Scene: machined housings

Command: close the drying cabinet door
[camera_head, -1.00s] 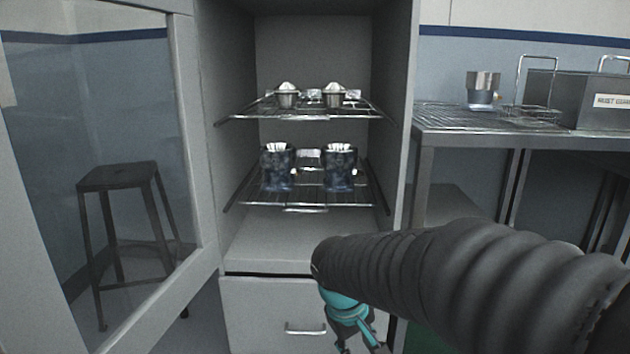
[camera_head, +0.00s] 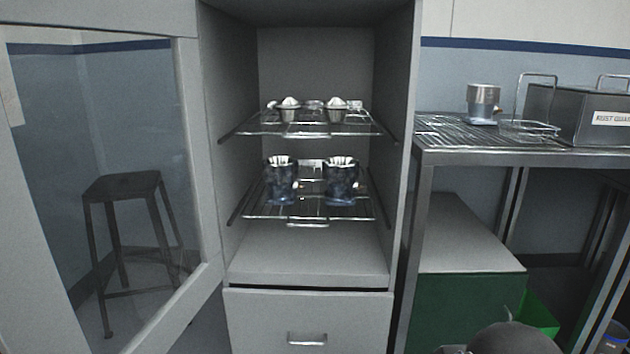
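The drying cabinet (camera_head: 310,271) stands open in the middle of the head view. Its door (camera_head: 186,150), a grey frame around a clear pane, is swung wide out to the left. Inside, the upper wire shelf (camera_head: 262,127) holds small metal cups (camera_head: 288,112) with pale tops. The lower wire shelf (camera_head: 310,211) holds dark blue housings (camera_head: 341,183) with shiny tops. A dark rounded part of my arm shows at the bottom edge, right of centre. My gripper is not visible, apart from a possible sliver at the bottom edge that I cannot make out.
A stool (camera_head: 122,188) shows through the door pane. A drawer (camera_head: 307,320) sits below the cabinet opening. At right, a metal table (camera_head: 440,157) bears a metal housing (camera_head: 483,102), a wire basket (camera_head: 530,129) and a labelled grey bin (camera_head: 575,110). A green container (camera_head: 537,312) stands beneath.

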